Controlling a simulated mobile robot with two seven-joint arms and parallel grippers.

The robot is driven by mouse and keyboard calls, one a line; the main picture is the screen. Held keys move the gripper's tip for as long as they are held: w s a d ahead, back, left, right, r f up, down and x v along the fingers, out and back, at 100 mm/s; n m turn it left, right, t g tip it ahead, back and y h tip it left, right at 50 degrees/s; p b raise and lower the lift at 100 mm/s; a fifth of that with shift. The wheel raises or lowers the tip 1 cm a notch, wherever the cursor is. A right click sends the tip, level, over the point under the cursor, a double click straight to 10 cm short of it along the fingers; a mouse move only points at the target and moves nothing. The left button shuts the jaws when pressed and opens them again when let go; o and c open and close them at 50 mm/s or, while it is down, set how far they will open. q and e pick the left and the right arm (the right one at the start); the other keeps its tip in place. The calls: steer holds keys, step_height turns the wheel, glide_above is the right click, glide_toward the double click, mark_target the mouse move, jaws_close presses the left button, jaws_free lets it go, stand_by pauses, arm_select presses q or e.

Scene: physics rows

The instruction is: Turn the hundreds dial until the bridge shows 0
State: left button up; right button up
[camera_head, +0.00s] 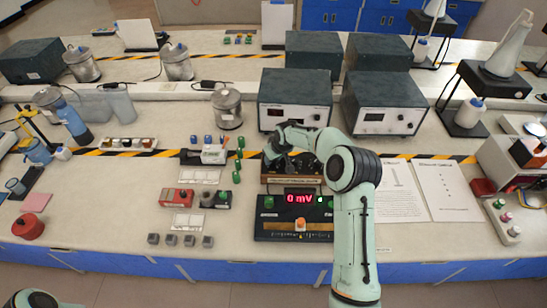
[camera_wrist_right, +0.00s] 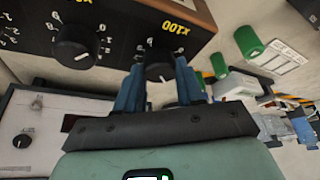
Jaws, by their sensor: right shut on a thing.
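The decade box (camera_head: 290,180) is a wood-sided case with a black top, partly hidden under my right arm in the head view. In the right wrist view the hundreds dial (camera_wrist_right: 159,68) is a black knob beside the orange "x100" label. My right gripper (camera_wrist_right: 156,76) is shut on it, one blue finger on each side; in the head view my right gripper (camera_head: 274,152) is over the left part of the box. The bridge (camera_head: 270,226) is a black panel in front of the box; its red display (camera_head: 299,198) reads 0 mV, with a small green light beside it. My left gripper is not in view.
Another black dial (camera_wrist_right: 77,46) sits beside the hundreds dial. Two grey instruments (camera_head: 295,100) (camera_head: 384,103) stand behind the box. Printed sheets (camera_head: 447,190) lie to the right. Small green and red parts (camera_head: 177,197) lie to the left. The front bench edge is mostly clear.

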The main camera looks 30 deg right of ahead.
steer(key=o, duration=1)
steer(key=shift+o, duration=0.2)
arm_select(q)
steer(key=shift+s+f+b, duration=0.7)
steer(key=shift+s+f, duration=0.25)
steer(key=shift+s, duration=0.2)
arm_select(e)
steer(key=v, duration=1.3)
steer(key=shift+r, duration=0.15)
steer(key=shift+s, duration=0.1)
